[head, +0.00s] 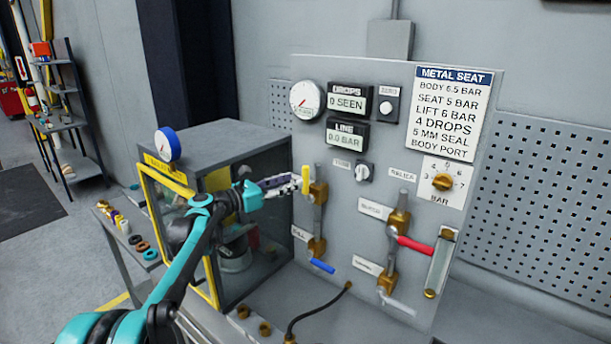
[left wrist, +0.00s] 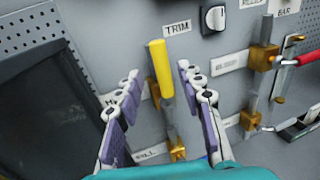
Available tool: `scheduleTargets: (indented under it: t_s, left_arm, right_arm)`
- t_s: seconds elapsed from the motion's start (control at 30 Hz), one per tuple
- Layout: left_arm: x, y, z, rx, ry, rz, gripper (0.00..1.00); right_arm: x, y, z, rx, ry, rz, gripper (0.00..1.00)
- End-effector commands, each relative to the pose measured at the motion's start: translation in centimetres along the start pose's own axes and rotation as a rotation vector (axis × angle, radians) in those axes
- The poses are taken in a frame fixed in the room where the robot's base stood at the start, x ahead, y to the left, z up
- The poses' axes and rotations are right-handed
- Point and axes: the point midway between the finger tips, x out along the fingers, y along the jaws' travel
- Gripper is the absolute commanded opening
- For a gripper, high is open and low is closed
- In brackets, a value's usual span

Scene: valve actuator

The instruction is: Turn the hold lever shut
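The hold lever is the yellow-handled lever (head: 306,179) on the grey panel, with its handle pointing up along the pipe. In the left wrist view the yellow handle (left wrist: 160,66) stands near upright in the gap between the fingers. A label beside it is mostly hidden by the left finger; only an "H" shows. My left gripper (head: 286,184) reaches in from the left in front of the panel, beside the handle. In the wrist view this gripper (left wrist: 158,78) is open, its fingers apart on either side of the handle; I see no clear contact. My right gripper is not in view.
A blue lever (head: 321,266) sits below on the same pipe. A red lever (head: 414,245) and a brass valve stand to the right. The glass-sided cabinet with a yellow frame (head: 150,185) stands left of the panel, close to my arm. A black hose (head: 318,308) lies below.

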Motion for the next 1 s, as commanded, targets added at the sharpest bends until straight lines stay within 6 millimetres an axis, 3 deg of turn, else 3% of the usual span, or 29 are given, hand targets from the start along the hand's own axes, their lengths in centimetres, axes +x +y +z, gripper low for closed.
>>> scheduleTargets:
  t_s: [0.1, 0.3, 0.67, 0.83, 1.0]
  left_arm:
    - [2.2, -0.1, -0.1, 0.001, 0.001, -0.003, 0.38]
    - [4.8, -0.1, -0.1, 0.003, 0.001, -0.002, 0.38]
    - [5.6, -0.1, 0.0, 0.004, 0.002, 0.000, 0.38]
    - [5.6, -0.1, 0.0, 0.004, 0.002, 0.000, 0.00]
    - [5.6, -0.1, 0.0, 0.004, 0.002, 0.000, 0.00]
  right_arm:
    - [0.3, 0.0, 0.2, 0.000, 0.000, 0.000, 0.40]
    - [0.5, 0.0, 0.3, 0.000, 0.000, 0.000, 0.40]
    - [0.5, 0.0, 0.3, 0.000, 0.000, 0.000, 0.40]
    - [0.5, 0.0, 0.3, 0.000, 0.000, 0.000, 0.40]
    - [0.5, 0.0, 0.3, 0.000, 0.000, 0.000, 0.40]
